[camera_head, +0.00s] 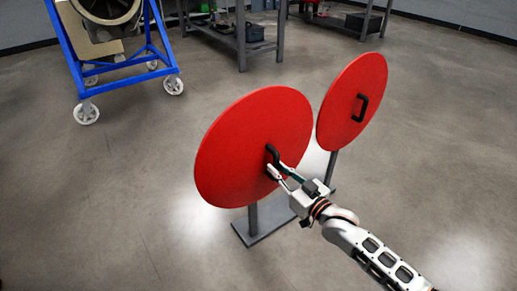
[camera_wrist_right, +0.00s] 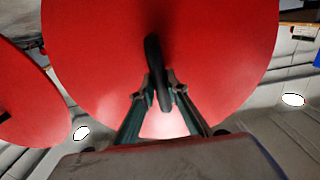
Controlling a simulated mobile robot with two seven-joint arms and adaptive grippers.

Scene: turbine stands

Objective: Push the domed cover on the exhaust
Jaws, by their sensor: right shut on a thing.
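A large red round cover (camera_head: 240,125) with a black handle (camera_head: 271,153) stands upright on a grey stand (camera_head: 263,222). My right gripper (camera_head: 273,170) is shut on that handle. In the right wrist view the two fingertips (camera_wrist_right: 160,90) sit on either side of the dark handle, and the red cover (camera_wrist_right: 225,60) fills the top. A second red round cover (camera_head: 345,95) with its own black handle (camera_head: 360,107) stands behind to the right. I cannot tell which cover is domed. A turbine part (camera_head: 105,10) is cut off at the top left. My left gripper is not in view.
A blue wheeled frame (camera_head: 75,50) carries the turbine part at the upper left. Grey workbenches (camera_head: 242,40) stand along the back. The concrete floor is open between the covers and the frame.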

